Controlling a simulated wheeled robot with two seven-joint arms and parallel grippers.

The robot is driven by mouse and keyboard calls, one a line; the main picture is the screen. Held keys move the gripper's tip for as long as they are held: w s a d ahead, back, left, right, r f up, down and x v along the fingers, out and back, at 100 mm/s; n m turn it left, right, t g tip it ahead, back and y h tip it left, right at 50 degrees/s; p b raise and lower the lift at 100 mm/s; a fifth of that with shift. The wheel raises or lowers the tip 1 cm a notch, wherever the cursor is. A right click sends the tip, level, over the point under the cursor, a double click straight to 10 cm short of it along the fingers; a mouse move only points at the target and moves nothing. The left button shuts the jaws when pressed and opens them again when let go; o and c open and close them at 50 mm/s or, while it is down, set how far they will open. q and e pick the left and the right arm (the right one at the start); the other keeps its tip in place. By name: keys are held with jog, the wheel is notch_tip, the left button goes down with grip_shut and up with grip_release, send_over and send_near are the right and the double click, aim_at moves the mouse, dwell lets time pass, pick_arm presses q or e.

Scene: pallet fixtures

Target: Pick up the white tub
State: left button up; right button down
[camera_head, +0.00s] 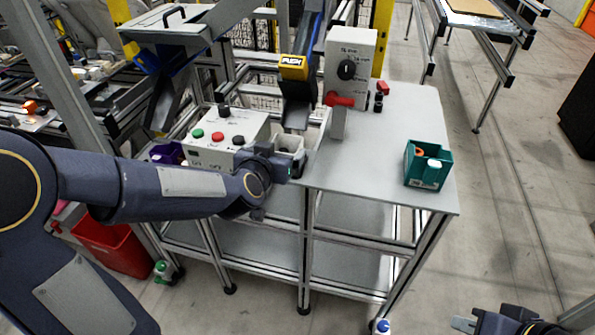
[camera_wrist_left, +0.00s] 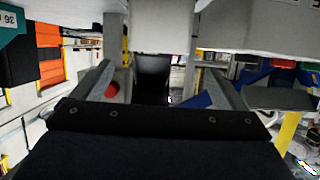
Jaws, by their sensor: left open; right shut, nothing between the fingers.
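The white tub (camera_head: 291,143) stands at the near edge of the table, just below the lower end of the dark chute. My left gripper (camera_head: 287,168) is at its near side, hiding part of it. In the left wrist view the jaws (camera_wrist_left: 165,85) are open. A pale surface, likely the white tub (camera_wrist_left: 165,28), shows beyond and between the fingers. I cannot tell whether the fingers touch it. My right gripper (camera_head: 470,322) is at the bottom right, shut and empty, far from the tub, and partly cut off.
A control box (camera_head: 220,150) with coloured buttons is close left of my left gripper. A grey box with a black knob (camera_head: 350,60) and a teal bin (camera_head: 428,163) stand on the right table (camera_head: 380,150). The right table's middle is clear.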

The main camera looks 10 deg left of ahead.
aim_at(290, 138)
pick_arm(q)
jog(key=x, duration=0.7)
jog(key=shift+w+d+f, duration=0.2)
jog(key=shift+w+f, duration=0.05)
jog(key=shift+f, duration=0.15)
jog(key=c, duration=1.1)
jog(key=shift+r, duration=0.25)
